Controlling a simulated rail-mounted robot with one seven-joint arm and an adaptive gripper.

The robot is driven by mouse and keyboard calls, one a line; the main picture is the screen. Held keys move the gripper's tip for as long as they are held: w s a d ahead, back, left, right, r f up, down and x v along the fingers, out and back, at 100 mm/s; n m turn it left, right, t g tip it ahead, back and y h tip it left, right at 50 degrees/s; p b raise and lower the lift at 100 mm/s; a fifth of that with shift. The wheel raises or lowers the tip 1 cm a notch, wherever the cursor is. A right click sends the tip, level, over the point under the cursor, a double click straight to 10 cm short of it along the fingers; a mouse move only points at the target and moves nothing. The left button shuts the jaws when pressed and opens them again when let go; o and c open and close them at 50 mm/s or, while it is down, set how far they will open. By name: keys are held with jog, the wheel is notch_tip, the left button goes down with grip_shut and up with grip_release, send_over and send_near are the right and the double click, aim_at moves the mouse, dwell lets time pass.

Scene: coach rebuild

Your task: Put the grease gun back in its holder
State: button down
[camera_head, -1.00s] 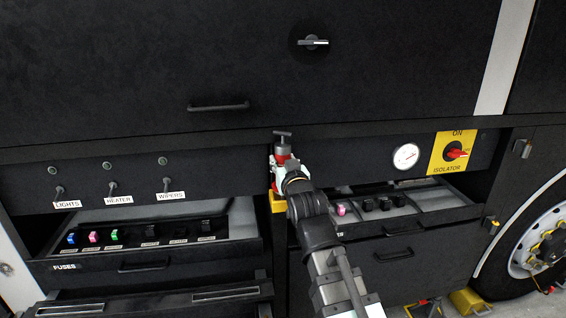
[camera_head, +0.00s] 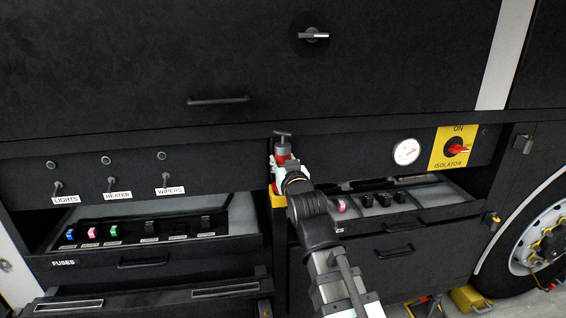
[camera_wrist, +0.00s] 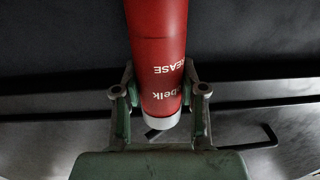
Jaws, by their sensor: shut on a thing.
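The grease gun is a red cylinder with a grey top and a T-shaped handle. In the head view the grease gun (camera_head: 283,150) stands upright at the middle of the dark panel, partly hidden by my wrist. In the wrist view its red body (camera_wrist: 158,60) with white lettering and a pale end cap lies between my fingers. My gripper (camera_wrist: 160,105) is shut on it. The yellow holder (camera_head: 278,201) shows just below the gun in the head view. Whether the gun is seated in the holder or only above it, I cannot tell.
An open fuse drawer (camera_head: 150,255) is at the left, and another open drawer (camera_head: 410,215) is at the right, close to my arm. Toggle switches (camera_head: 112,185) are on the left panel. A gauge (camera_head: 406,152) and the red isolator switch (camera_head: 456,148) are at the right.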

jog(key=shift+f, duration=0.1)
dwell(0.3)
jog(key=c, duration=0.6)
grip_release()
